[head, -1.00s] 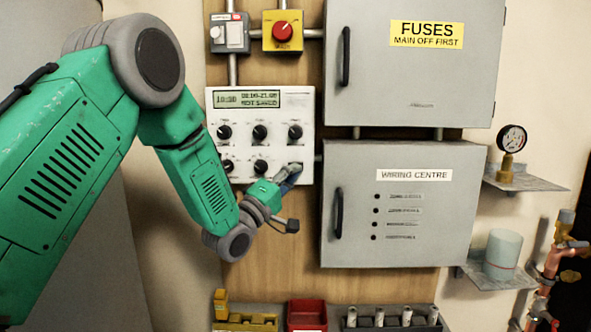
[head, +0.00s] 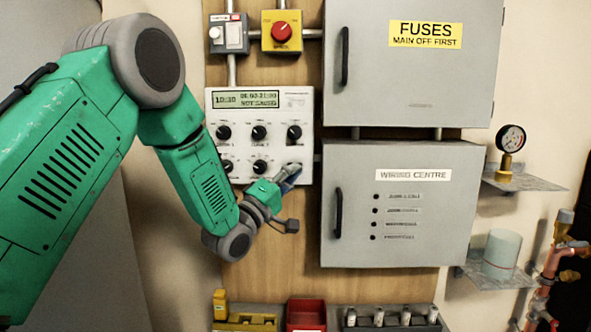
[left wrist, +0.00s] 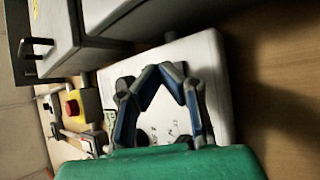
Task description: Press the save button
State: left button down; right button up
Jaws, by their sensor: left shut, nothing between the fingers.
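The white control panel (head: 243,114) hangs on the wooden board, with black knobs and a display (head: 246,99) whose lower line appears to read NOT SAVED. My left gripper (head: 293,168) is at the panel's lower right corner, its fingertips close against the face. I cannot tell whether they touch it. No save button shows; the gripper covers that corner. In the left wrist view the blue-grey fingers (left wrist: 159,70) meet at their tips, shut and empty, in front of the panel (left wrist: 219,95). My right gripper is not in view.
Right of the panel is the grey wiring centre box (head: 400,225), with the fuses box (head: 400,80) above. A yellow box with a red knob (head: 282,30) sits above the panel. Below stand a red bin (head: 306,315) and a yellow holder (head: 245,322).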

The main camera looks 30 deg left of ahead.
pick_arm(q)
jog(key=shift+w, duration=0.15)
jog(key=shift+w+a+r, duration=0.1)
jog(key=shift+w+a, duration=0.05)
jog(key=shift+w, duration=0.05)
jog(key=shift+w+a, duration=0.2)
jog(key=shift+w, duration=0.1)
dwell(0.7)
jog(key=shift+s, duration=0.1)
jog(key=shift+s+d, duration=0.4)
jog(key=shift+s, duration=0.2)
jog(key=s+d, duration=0.1)
jog(key=s, duration=0.2)
jog(key=s+d, duration=0.1)
jog(key=shift+s+d, duration=0.15)
jog(key=shift+d, duration=0.2)
dwell(0.9)
